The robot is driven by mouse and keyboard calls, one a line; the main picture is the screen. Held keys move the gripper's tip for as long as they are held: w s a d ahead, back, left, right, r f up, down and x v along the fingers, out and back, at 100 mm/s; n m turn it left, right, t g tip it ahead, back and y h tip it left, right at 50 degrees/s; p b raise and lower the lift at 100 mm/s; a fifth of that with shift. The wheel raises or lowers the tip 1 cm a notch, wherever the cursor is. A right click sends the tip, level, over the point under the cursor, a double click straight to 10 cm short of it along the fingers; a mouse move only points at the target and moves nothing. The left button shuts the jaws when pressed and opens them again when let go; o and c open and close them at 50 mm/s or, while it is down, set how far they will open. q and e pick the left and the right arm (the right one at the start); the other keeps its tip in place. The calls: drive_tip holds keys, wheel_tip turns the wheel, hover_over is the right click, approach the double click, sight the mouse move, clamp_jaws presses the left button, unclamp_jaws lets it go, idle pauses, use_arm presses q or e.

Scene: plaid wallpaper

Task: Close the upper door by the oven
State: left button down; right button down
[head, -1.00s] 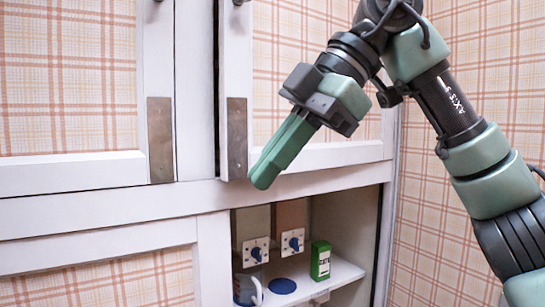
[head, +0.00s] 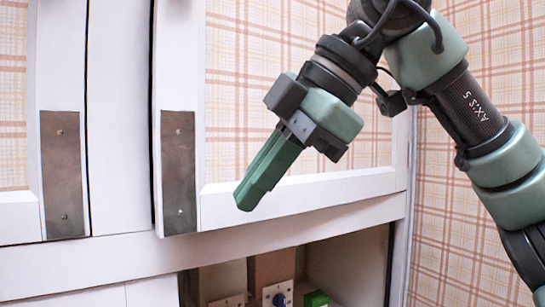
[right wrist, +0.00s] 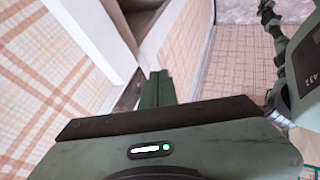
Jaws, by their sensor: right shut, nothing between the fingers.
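The upper door (head: 300,190) by the oven has a white frame, a plaid panel and a metal plate (head: 178,172) at its lower left. A dark line runs down its left edge, and its bottom corner overlaps the rail below. It looks nearly flush, but I cannot tell whether it is fully closed. My right gripper (head: 247,196) is shut and empty, its green fingers pointing down-left in front of the door's lower panel. Contact with the door is not clear. The right wrist view shows the shut fingers (right wrist: 158,88) too. My left gripper is out of view.
Another white-framed door (head: 17,212) with a metal plate is at the left. Below the rail, an open compartment (head: 345,262) holds switch plates with blue knobs (head: 279,297) and a green box (head: 316,299). A plaid wall (head: 445,225) closes off the right side.

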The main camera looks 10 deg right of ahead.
sight(224, 206)
drive_tip(key=w+a+f+p, duration=0.1)
drive_tip(key=w+f, duration=0.1)
drive_tip(key=w, duration=0.1)
drive_tip(key=w+a+f+p, duration=0.1)
drive_tip(key=shift+w+a+f+p, duration=0.2)
drive_tip(key=shift+a+p, duration=0.1)
drive_tip(key=shift+w+a+p, duration=0.35)
drive_tip(key=shift+w+a, duration=0.15)
drive_tip(key=shift+w, duration=0.05)
drive_tip(key=shift+w+d+f, duration=0.1)
drive_tip(key=shift+w+f, duration=0.05)
